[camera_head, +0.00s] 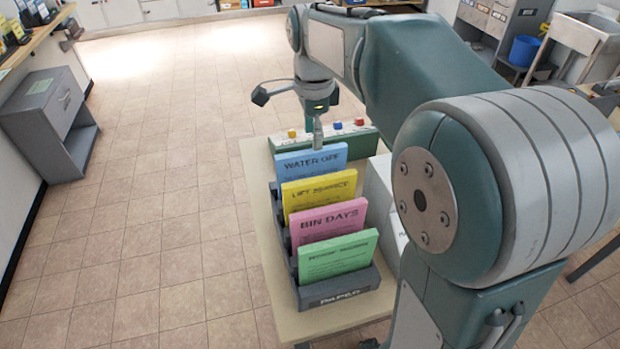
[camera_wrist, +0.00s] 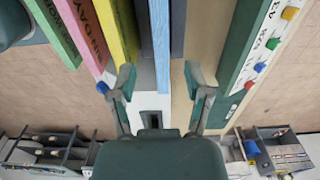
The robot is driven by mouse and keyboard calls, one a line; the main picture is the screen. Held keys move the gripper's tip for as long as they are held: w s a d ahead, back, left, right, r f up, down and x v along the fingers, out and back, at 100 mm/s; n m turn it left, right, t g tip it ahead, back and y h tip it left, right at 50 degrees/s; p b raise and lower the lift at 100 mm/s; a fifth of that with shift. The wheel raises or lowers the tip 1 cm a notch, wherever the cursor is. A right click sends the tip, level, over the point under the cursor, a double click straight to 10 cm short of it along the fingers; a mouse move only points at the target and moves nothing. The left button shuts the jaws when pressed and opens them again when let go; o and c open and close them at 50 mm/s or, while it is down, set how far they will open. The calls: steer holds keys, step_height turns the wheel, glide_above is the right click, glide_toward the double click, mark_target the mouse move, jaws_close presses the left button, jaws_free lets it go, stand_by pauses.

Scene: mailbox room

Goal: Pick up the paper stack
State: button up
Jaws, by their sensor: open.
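Paper stacks stand leaning in a dark rack (camera_head: 340,292) labelled PAPER: blue "WATER OFF" (camera_head: 311,162), yellow (camera_head: 319,191), pink "BIN DAYS" (camera_head: 328,222) and green (camera_head: 337,256). The blue stack is at the far end. My gripper (camera_head: 318,128) is just above and behind the blue stack's top edge. In the wrist view my gripper (camera_wrist: 160,76) is open, its fingers on either side of the blue stack's edge (camera_wrist: 160,40). Whether they touch it I cannot tell. The yellow stack (camera_wrist: 115,30) lies just beyond the left finger.
The rack stands on a light wooden table (camera_head: 262,210). A green box with coloured knobs (camera_head: 365,140) lies behind it, close to my gripper. A white box (camera_head: 382,195) is right of the rack. A grey cabinet (camera_head: 50,120) stands left; the tiled floor between is clear.

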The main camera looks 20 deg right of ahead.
mark_target(311, 150)
step_height(311, 150, down, 2)
steer(key=shift+d+f, duration=0.1)
steer(key=shift+w+a+f, duration=0.1)
steer(key=shift+a+f, duration=0.05)
steer(key=shift+f, duration=1.2)
steer(key=shift+w+a+f, duration=0.1)
steer(key=shift+f, duration=1.2)
jaws_close()
